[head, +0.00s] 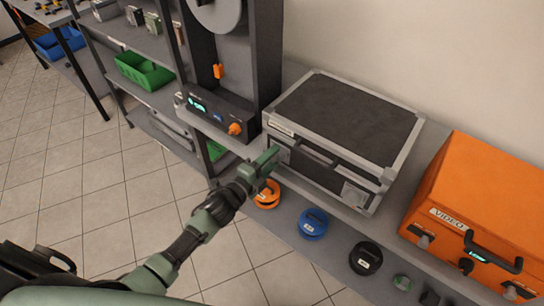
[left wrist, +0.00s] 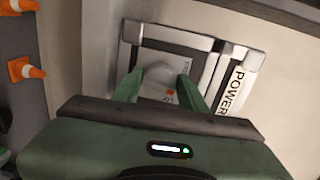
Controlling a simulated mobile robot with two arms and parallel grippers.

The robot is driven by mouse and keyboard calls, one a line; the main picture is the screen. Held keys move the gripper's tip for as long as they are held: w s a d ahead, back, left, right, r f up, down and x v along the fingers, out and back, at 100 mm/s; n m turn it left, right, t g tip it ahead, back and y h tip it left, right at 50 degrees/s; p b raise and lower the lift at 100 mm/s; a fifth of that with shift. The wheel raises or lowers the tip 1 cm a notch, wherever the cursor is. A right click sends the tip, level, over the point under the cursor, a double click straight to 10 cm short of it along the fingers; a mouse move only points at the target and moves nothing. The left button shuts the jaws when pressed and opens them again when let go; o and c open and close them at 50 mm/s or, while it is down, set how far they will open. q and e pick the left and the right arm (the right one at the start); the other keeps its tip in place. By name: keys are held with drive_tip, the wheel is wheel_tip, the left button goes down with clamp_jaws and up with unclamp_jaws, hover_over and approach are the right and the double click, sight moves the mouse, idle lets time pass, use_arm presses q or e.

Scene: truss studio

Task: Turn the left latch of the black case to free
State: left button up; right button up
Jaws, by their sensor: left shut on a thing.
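The black case (head: 345,118) with silver edges is closed on the bench along the wall. Its front has a dark handle (head: 316,156) and a silver right latch (head: 355,194). My left gripper (head: 272,157) is at the left end of the front, largely covering the left latch. In the left wrist view, the left latch is a silver plate (left wrist: 150,55) with a grey knob (left wrist: 160,73) between my green fingers. My left gripper (left wrist: 158,90) is shut on this knob. The knob's exact turn is hard to tell. My right gripper is not in view.
An orange VIDEO case (head: 480,195) stands to the right. A dark unit with an orange knob (head: 235,129) stands close left. Orange (head: 268,196), blue (head: 313,222) and black (head: 366,257) round items lie along the front. Open floor (head: 110,190) is at left.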

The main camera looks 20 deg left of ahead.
use_arm(q)
drive_tip(key=shift+a+n, duration=0.1)
drive_tip(key=shift+n, duration=0.7)
drive_tip(key=o, duration=1.3)
drive_tip(key=shift+o, duration=0.2)
drive_tip(key=v, duration=0.7)
drive_tip(key=shift+s+a+b, duration=0.15)
drive_tip(key=shift+s+b, duration=0.2)
drive_tip(key=shift+b, duration=0.05)
